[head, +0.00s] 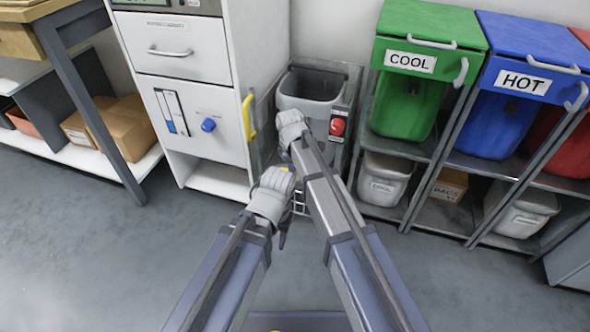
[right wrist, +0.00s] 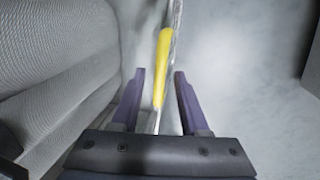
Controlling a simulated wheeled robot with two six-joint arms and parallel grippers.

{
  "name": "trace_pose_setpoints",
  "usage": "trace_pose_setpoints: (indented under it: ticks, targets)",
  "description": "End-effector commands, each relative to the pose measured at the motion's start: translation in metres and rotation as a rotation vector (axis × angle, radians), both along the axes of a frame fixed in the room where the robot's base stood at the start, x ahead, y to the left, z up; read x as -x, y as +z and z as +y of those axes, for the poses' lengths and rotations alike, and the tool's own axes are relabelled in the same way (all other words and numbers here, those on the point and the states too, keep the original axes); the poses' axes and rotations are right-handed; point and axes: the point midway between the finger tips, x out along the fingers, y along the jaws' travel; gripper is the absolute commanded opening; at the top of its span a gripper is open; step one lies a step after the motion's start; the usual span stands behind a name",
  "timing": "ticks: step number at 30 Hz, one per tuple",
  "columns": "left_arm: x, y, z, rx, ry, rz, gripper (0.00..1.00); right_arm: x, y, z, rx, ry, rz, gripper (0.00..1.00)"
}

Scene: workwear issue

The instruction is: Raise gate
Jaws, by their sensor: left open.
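A yellow handle (head: 248,117) stands upright at the left side of a grey bin machine (head: 312,91), beside the white cabinet. Which panel is the gate is hard to tell; my arms cover the machine's front. My right gripper (head: 291,126), the upper one, is in front of the machine, right of the handle. In the right wrist view, its purple fingers (right wrist: 159,75) are open with the yellow handle (right wrist: 163,62) showing between them; contact cannot be seen. My left gripper (head: 275,195), the lower one, is open, its fingers mostly hidden.
A red button (head: 337,127) is on the machine's right side. The white cabinet (head: 203,135) with a blue knob stands left. Green COOL (head: 404,108) and blue HOT (head: 503,118) bins stand right on a rack. Grey floor (head: 95,245) is clear in front.

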Motion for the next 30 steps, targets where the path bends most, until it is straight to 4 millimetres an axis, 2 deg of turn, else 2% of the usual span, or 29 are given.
trace_pose_setpoints:
  ticks: [1,11,30]
  targets:
    - [0.0000,0.0000,0.0000,0.000,0.000,0.000,0.50,0.0000,0.0000,-0.0001,0.000,0.000,0.000,0.38]
    - [0.0000,0.0000,0.0000,0.000,0.000,0.000,0.50,0.0000,0.0000,-0.0001,0.000,0.000,0.000,0.01]
    - [0.0000,-0.0001,0.0000,0.000,0.000,0.000,0.50,0.0001,0.0000,0.0000,0.000,0.000,0.000,0.00]
